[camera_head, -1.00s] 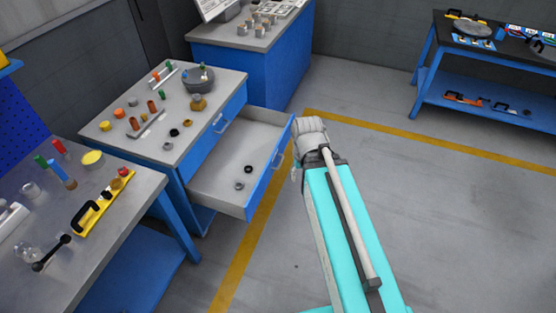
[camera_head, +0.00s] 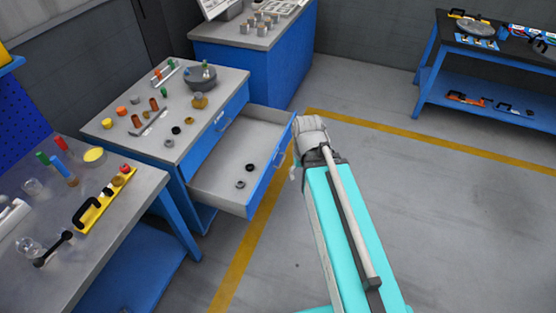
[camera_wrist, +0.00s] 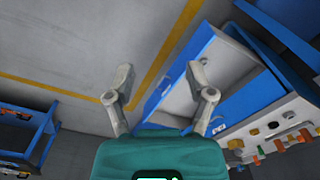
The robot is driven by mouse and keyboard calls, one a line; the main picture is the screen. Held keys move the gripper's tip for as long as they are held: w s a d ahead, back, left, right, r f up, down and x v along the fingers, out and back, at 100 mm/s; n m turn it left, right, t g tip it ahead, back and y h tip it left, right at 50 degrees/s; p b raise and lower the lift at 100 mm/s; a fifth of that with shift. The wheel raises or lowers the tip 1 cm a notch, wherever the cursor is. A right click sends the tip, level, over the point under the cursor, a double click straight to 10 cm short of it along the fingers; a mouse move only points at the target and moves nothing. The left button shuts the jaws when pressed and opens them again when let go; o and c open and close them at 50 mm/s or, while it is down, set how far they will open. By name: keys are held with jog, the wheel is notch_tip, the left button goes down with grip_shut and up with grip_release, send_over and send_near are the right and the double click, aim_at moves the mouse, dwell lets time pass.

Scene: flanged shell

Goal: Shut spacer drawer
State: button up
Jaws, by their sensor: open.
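The spacer drawer (camera_head: 218,184) stands pulled out from the blue grey-topped cabinet (camera_head: 206,175) in the head view. Its blue front (camera_head: 265,183) carries a pale handle, and a dark ring (camera_head: 249,168) and a grey ring (camera_head: 240,184) lie inside. My arm's end is beside the right end of the drawer front, and the arm hides most of my gripper in that view. In the wrist view my gripper (camera_wrist: 160,72) has its two fingers spread apart with nothing between them. The drawer's blue front edge (camera_wrist: 162,90) shows between and beyond the fingers. Whether they touch it I cannot tell.
The cabinet top holds small parts and a grey bowl (camera_head: 201,77). A workbench (camera_head: 120,218) stands at the near left, and another blue cabinet (camera_head: 255,65) behind. A black-topped bench (camera_head: 490,80) is at the far right. The floor on the right is clear.

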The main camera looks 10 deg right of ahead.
jog(key=shift+y, duration=0.6)
jog(key=w+f+b, duration=0.1)
jog(key=f+b, duration=0.2)
jog(key=w+f+b, duration=0.1)
jog(key=f, duration=0.1)
jog(key=shift+w+a+b, duration=0.35)
grip_shut()
jog(key=w+f+m+t+y+b, duration=0.3)
jog(key=w+f+y+b, duration=0.5)
jog(key=w+f+b, duration=1.35)
jog(key=w+d+f+m+t+y+b, duration=0.3)
jog(key=w+d+f+t+y+b, duration=0.3)
jog(key=b, duration=2.3)
jog(key=shift+w+d+f, duration=1.7)
jog(key=shift+d+f, duration=0.75)
jog(key=shift+d, duration=0.5)
